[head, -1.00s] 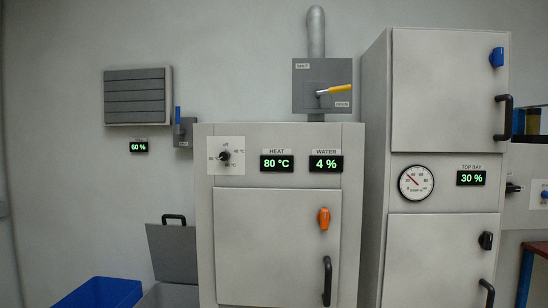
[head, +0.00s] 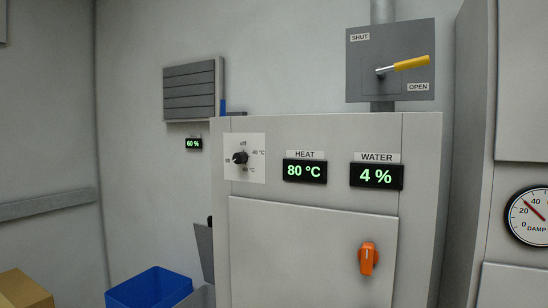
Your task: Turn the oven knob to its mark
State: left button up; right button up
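The oven knob (head: 239,158) is a small black knob on a white dial plate (head: 257,174) at the upper left of the grey oven front (head: 310,250). The plate has "off" at the top, "40 °C" at the right and further marks lower right and left, too small to read surely. I cannot tell exactly which mark the knob points at. The HEAT display (head: 305,171) to its right reads 80 °C, and the WATER display (head: 376,176) reads 4 %. Neither of my grippers is in view.
An orange latch handle (head: 368,258) is on the oven door. Above stands a grey box (head: 362,85) with a yellow lever (head: 411,63) and SHUT and OPEN labels. A blue bin (head: 148,289) and a cardboard box (head: 22,290) are at lower left. A tall cabinet (head: 520,85) is at right.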

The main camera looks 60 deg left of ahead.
aim_at(241, 158)
jog(key=u, duration=0.55)
jog(key=i, duration=0.85)
jog(key=u, duration=0.9)
jog(key=i, duration=0.25)
jog(key=u, duration=0.3)
